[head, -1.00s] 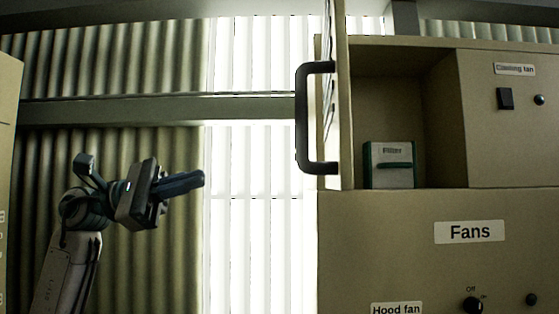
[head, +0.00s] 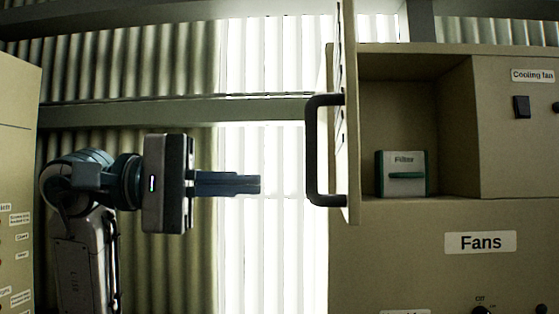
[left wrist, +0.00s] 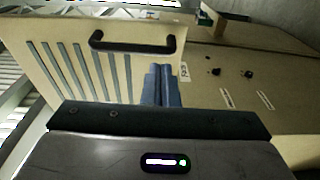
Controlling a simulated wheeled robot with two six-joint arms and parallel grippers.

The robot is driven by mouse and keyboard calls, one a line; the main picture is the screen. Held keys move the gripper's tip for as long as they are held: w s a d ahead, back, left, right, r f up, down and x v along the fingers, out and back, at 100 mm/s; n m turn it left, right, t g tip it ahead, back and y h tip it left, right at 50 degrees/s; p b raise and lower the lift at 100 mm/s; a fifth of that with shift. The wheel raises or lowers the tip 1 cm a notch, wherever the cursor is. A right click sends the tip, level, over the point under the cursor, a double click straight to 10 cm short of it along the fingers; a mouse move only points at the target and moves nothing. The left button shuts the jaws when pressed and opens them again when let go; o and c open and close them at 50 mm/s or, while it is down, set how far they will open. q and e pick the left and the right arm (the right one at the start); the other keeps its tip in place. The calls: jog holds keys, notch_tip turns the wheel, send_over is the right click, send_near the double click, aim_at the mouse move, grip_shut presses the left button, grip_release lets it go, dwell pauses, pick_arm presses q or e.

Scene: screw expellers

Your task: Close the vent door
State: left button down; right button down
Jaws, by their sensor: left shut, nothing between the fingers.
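The vent door (head: 348,120) stands swung open, seen nearly edge-on at the left side of the cabinet opening. Its black handle (head: 312,150) sticks out to the left. In the left wrist view the door (left wrist: 110,65) shows its slotted face, with the handle (left wrist: 133,46) near its upper edge. My left gripper (head: 258,184) is shut and empty, pointing right, to the left of the handle in the head view. In the left wrist view its fingers (left wrist: 161,85) overlap the door's face below the handle; I cannot tell whether they touch. The right gripper is not in view.
A panel labelled Fans (head: 480,243) with knobs lies below, and a Cooling fan switch (head: 521,107) is at the right. Another labelled panel (head: 18,200) stands at the far left.

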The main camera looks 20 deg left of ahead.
pick_arm(q)
jog(key=p+x, duration=0.3)
jog(key=x, duration=0.2)
jog(key=shift+w, duration=0.1)
dwell(0.4)
